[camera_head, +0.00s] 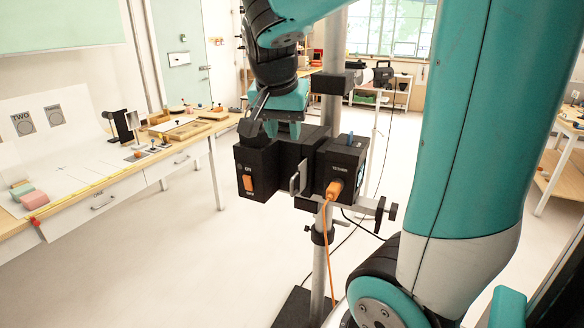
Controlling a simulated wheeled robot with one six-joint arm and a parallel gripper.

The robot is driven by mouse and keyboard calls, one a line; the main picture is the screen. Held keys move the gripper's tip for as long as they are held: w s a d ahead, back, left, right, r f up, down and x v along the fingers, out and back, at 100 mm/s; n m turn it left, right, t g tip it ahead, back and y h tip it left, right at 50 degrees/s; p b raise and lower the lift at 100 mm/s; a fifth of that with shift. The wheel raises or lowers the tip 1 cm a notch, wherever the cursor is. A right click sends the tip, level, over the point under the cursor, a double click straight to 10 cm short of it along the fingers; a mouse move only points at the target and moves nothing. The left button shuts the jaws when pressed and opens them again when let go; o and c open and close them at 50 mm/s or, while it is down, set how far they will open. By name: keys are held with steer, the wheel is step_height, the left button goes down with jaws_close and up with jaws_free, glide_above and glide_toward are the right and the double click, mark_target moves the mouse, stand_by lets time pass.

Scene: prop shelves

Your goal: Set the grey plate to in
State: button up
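A small grey plate (294,184) stands upright at the front of the gap between two black boxes on a metal pole. It sticks out a little towards the camera. The left black box (258,168) carries an orange rocker switch (248,183) marked ON and OFF. The right black box (342,165) has an orange plug (334,190) with a cable hanging from it. My gripper (284,130) is teal, points down, and is above and behind the left box, apart from the grey plate. Its fingertips are partly hidden behind the boxes, and how far they are open is unclear.
A clamp with a black knob (393,211) juts out right of the pole (319,260). A long workbench (100,198) with blocks and trays runs along the left. My arm fills the right side. The floor (180,265) between bench and pole is clear.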

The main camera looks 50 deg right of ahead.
mark_target(292, 179)
steer(key=p+x, duration=0.2)
steer(key=x, duration=1.5)
steer(key=shift+a+f, duration=0.15)
jaws_close()
